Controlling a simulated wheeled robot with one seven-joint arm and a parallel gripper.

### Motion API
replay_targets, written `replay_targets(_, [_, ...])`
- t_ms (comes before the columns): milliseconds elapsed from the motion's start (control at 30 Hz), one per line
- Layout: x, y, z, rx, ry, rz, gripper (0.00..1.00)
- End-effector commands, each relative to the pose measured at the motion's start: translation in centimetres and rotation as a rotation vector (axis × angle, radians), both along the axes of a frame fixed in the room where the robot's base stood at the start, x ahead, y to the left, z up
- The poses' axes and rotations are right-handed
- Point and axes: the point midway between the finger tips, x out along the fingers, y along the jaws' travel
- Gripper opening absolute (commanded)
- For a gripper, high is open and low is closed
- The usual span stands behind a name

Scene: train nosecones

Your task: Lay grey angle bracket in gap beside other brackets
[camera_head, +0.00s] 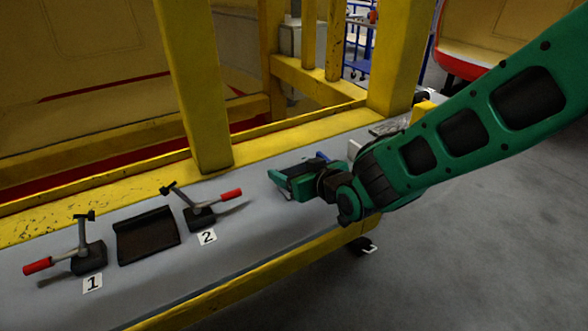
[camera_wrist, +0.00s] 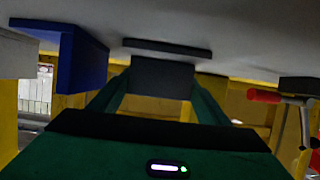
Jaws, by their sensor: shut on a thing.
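My gripper (camera_head: 289,181) is low over the grey bench, right of the clamp labelled 2. In the wrist view my gripper (camera_wrist: 160,88) is shut on a dark grey angle bracket (camera_wrist: 162,75). A flat dark strip at its far end lies close to the bench surface; I cannot tell whether they touch. In the head view the bracket is mostly hidden by the gripper. A blue bracket-like piece (camera_wrist: 80,58) and a pale piece (camera_wrist: 17,54) stand beside it in the wrist view. In the head view, blue (camera_head: 322,157) and pale (camera_head: 355,149) pieces show just behind the gripper.
Two red-handled clamps, labelled 1 (camera_head: 88,258) and 2 (camera_head: 200,216), flank a dark L-shaped piece (camera_head: 147,237) on the bench. A yellow post (camera_head: 195,85) rises behind them. The bench (camera_head: 252,222) is clear between clamp 2 and my gripper.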

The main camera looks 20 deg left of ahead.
Motion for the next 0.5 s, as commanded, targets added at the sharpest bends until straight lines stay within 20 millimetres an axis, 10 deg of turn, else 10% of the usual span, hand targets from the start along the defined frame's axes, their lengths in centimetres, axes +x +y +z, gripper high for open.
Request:
replay_targets(167, [0.06, -0.03, -0.2, 0.0, 0.0, -0.001, 0.44])
replay_targets(200, [0.07, -0.05, -0.17, 0.0, 0.0, -0.001, 0.8])
replay_targets(233, [0.07, -0.05, -0.17, 0.0, 0.0, -0.001, 0.87])
replay_targets(500, [0.08, -0.08, -0.15, 0.0, 0.0, -0.001, 0.89])
